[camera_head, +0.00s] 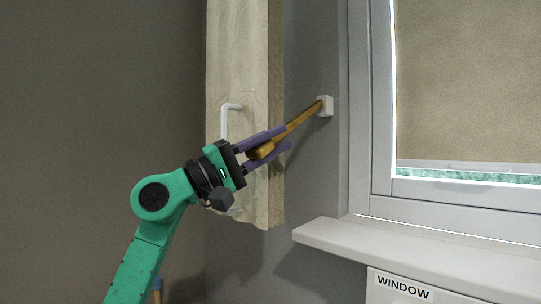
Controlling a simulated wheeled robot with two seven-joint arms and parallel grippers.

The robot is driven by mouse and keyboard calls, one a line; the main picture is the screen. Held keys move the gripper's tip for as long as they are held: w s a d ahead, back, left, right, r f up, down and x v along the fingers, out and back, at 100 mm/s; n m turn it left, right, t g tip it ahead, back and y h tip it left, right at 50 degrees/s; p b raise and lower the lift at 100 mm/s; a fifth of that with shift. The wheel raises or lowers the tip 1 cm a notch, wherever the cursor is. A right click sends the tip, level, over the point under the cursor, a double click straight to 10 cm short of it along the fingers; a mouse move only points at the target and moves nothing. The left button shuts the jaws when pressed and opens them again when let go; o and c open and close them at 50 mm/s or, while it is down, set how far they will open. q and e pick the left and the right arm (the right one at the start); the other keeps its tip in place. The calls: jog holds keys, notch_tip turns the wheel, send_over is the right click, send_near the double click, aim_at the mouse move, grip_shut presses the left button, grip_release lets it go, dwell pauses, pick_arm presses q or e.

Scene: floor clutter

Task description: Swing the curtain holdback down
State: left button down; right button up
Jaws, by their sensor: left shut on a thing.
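The curtain holdback (296,124) is a golden-brown bar fixed to a small white wall mount (325,105) left of the window. It slants down to the left from the mount. My left gripper (283,138), with purple fingers, is shut on the holdback near its free lower end. My right gripper is not in view.
The window frame (382,110) stands to the right, with a pale sill (400,252) jutting out below. A "WINDOW" sign (403,288) is under the sill. Grey wall lies between curtain and frame.

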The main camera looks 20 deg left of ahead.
pick_arm(q)
jog(key=shift+w+d+f+b, duration=0.2)
jog(key=shift+w+f+b, duration=0.2)
jog(key=shift+f, duration=0.3)
jog(key=shift+w+d+f+b, duration=0.15)
jog(key=shift+w+f+b, duration=0.2)
jog(key=shift+f, duration=0.35)
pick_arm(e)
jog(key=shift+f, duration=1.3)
pick_arm(q)
jog(key=c, duration=0.7)
grip_release()
jog(key=shift+a+r, duration=0.1)
jog(key=b+v, duration=0.6)
jog(key=v, duration=0.8)
jog(key=shift+s+a+f, duration=0.1)
jog(key=shift+s+f, duration=0.05)
jog(key=shift+f, duration=0.15)
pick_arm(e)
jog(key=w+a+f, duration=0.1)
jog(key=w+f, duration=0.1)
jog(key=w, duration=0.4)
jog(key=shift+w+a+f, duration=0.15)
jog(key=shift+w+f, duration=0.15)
